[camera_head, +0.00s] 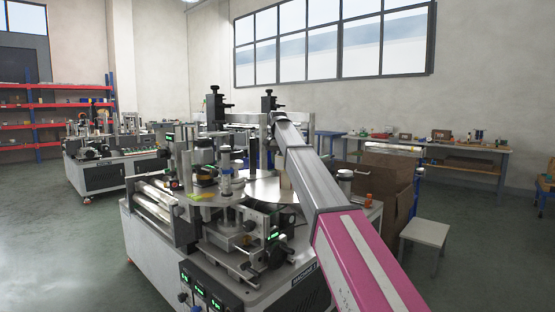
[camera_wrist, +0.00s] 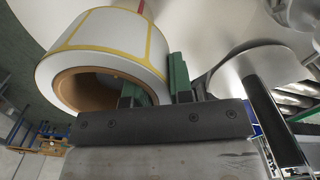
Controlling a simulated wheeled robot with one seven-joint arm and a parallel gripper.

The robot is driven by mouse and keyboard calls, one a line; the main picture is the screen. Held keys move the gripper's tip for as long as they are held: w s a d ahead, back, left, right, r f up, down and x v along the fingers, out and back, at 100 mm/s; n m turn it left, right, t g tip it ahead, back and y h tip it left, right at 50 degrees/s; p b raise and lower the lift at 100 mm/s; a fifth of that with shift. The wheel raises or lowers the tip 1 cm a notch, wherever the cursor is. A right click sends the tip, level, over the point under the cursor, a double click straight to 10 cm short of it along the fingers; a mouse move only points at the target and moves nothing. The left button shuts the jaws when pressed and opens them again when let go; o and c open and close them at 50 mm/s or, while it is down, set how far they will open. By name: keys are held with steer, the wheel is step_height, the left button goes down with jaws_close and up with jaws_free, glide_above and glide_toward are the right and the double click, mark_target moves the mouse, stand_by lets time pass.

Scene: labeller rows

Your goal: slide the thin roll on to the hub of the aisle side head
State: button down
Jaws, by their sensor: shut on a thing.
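A label roll (camera_wrist: 107,40) with a white face, yellow lines and a brown cardboard core fills the upper left of the wrist view. My gripper (camera_wrist: 155,82) has green fingers and is shut on the roll's wall. One finger appears to be inside the core opening and the other outside the roll. In the head view my arm reaches over the labelling machine (camera_head: 225,262), and the arm hides my gripper. I cannot make out the aisle side head's hub clearly in either view. The roll is apart from the shiny metal cylinder (camera_wrist: 262,62) at its right in the wrist view.
The machine's round metal table (camera_head: 258,186) carries posts and small parts. Two black-topped posts (camera_head: 215,105) rise behind it. A brown carton (camera_head: 385,185) and a white stool (camera_head: 425,233) stand at the right. Open floor lies left of the machine.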

steer(key=shift+f, duration=1.3)
steer(key=c, duration=0.9)
jaws_free()
steer(key=shift+a, duration=0.1)
steer(key=shift+s+d, duration=0.1)
steer(key=shift+d, duration=0.15)
steer(key=shift+c, duration=0.3)
steer(key=shift+o, duration=0.2)
step_height(320, 180, up, 10)
steer(key=shift+a+f, duration=0.1)
steer(key=shift+a, duration=0.05)
steer(key=shift+a+r, duration=0.1)
steer(key=shift+r, duration=0.45)
steer(key=shift+a, duration=0.1)
